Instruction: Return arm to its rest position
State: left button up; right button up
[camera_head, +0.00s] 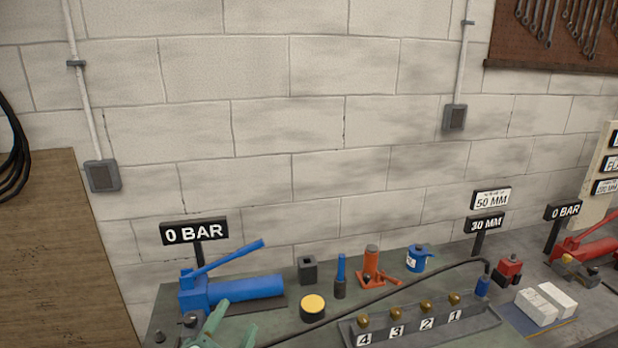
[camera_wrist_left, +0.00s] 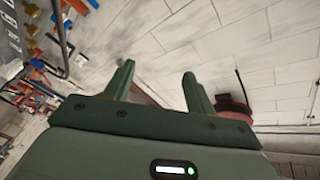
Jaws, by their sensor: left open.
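My left gripper (camera_head: 234,322) is pale green and shows at the bottom edge of the head view, in front of the blue hand pump (camera_head: 245,290). Its two fingers stand apart with nothing between them. In the left wrist view the open fingers (camera_wrist_left: 159,74) point up toward the pale block wall, and the bench lies tilted at the left. Most of my left arm is below the head view. My right gripper is in neither view.
The bench (camera_head: 290,322) holds a yellow-topped round can (camera_head: 313,306), a red bottle jack (camera_head: 372,268), a numbered rack (camera_head: 420,325), white blocks (camera_head: 546,304) and a red pump (camera_head: 585,250). A black hose crosses it. A wooden panel (camera_head: 60,250) stands at left.

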pick_arm(q)
jog(key=s+a+f+n+g+y, duration=0.35)
jog(key=s+a+f+g, duration=0.25)
jog(key=s+a, duration=0.3)
jog(key=s+a+f+n+g+y, duration=0.2)
jog(key=s+a+f+g+y, duration=0.25)
jog(key=s+a+f, duration=0.5)
jog(key=s+d+f+g+h+b, duration=0.1)
jog(key=s+d+f+g+h, duration=0.15)
jog(key=f, duration=0.95)
jog(key=s+d+f+g+h, duration=0.15)
jog(key=s+d+f, duration=0.25)
jog(key=f, duration=0.8)
jog(key=s+f+n+g+b, duration=0.1)
jog(key=s+f+n+g, duration=0.2)
jog(key=s+f, duration=1.4)
jog(key=s, duration=0.2)
jog(key=shift+s+a+f+h, duration=0.15)
jog(key=shift+s+f+h, duration=0.15)
jog(key=shift+s+h, duration=0.1)
jog(key=shift+w, duration=0.1)
